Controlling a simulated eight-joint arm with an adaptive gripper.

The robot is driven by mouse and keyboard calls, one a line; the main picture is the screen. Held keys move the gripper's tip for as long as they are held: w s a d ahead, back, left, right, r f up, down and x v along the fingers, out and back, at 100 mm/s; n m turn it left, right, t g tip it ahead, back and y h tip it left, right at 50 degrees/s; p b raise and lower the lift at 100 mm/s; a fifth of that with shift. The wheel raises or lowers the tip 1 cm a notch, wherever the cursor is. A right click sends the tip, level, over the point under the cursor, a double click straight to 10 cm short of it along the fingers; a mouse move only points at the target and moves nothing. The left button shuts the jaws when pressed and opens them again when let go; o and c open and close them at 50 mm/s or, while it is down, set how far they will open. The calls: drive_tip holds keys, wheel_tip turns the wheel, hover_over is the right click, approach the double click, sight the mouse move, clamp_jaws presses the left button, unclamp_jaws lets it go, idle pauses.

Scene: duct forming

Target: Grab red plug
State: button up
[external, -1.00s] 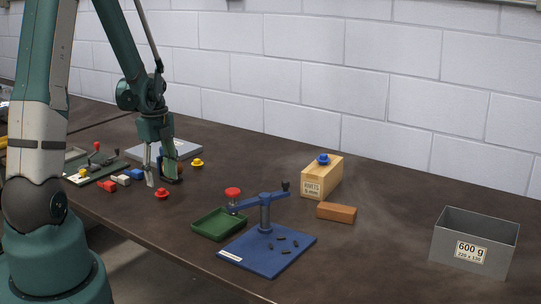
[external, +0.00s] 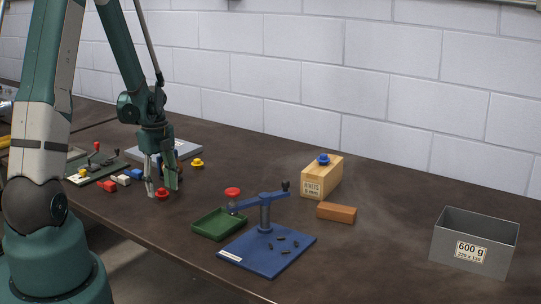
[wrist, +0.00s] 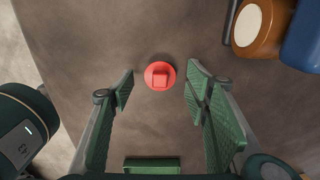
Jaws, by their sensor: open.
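The red plug (external: 162,194) stands on the brown table near its front edge. In the wrist view the red plug (wrist: 160,75) is seen from above, a round flange with a squarish knob. My gripper (external: 162,190) is open and points down over it. In the wrist view my gripper (wrist: 158,88) has its green finger pads on either side of the plug, apart from it, with the plug slightly beyond the fingertips. The gripper is empty.
A yellow plug (external: 197,162) lies behind my gripper. Red (external: 107,186) and white blocks lie to the left. A green tray (external: 219,223) and blue press (external: 266,248) stand to the right. An orange-brown object (wrist: 262,25) and a blue one (wrist: 303,40) are close by.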

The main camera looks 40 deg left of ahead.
drive_tip(key=shift+f, duration=0.8)
drive_tip(key=c, duration=0.9)
